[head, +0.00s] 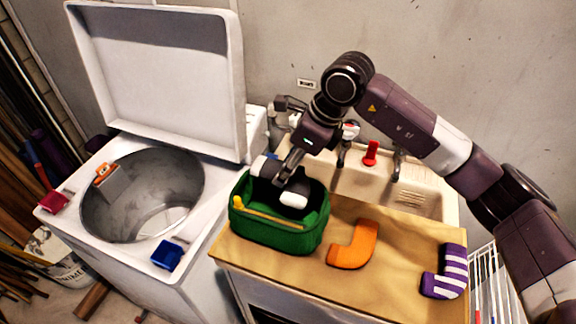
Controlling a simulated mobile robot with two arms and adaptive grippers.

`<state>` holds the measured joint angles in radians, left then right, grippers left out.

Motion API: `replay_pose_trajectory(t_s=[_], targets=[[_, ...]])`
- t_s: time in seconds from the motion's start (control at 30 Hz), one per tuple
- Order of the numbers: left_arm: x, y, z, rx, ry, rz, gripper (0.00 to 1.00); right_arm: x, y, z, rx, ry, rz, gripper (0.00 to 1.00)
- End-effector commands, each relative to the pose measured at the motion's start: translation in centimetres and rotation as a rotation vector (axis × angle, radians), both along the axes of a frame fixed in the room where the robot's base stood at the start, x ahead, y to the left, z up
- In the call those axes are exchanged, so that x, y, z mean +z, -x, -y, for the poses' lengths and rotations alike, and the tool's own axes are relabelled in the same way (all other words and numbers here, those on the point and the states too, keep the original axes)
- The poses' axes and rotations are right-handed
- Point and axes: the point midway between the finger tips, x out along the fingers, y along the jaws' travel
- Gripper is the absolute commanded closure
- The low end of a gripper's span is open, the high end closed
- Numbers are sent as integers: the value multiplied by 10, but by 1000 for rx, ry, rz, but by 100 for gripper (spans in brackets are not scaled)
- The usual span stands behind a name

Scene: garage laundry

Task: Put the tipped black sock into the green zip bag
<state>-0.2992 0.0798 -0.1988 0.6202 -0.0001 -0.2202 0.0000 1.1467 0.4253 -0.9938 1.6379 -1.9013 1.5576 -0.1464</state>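The green zip bag (280,236) stands open on the wooden top, with a yellow zip strip along its front rim. The black sock with white tips (293,200) is at the bag's mouth, one white end inside the opening and the other over the back left rim. My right gripper (284,181) reaches down from above, its fingers close together on the sock's dark middle. The dark bag interior hides part of the sock and the fingertips. My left gripper is not in view.
An orange sock (353,245) and a purple-and-white striped sock (447,272) lie right of the bag on the wooden top (390,285). The open washer (145,195) stands left, with clips on its rim. A sink (420,195) is behind.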

Motion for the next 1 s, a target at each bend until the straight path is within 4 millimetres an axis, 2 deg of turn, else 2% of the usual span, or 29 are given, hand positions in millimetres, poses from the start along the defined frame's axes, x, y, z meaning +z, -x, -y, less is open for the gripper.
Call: replay_pose_trajectory(t_s=[0.03,0.13,0.17,1.0], targets=[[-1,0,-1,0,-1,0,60,-13,6,3,1,17,-25,53],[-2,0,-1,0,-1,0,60,-13,5,3,0,17,-26,42],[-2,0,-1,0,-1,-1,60,-13,5,3,-1,18,-25,41],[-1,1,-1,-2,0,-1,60,-8,3,2,0,11,-15,41]])
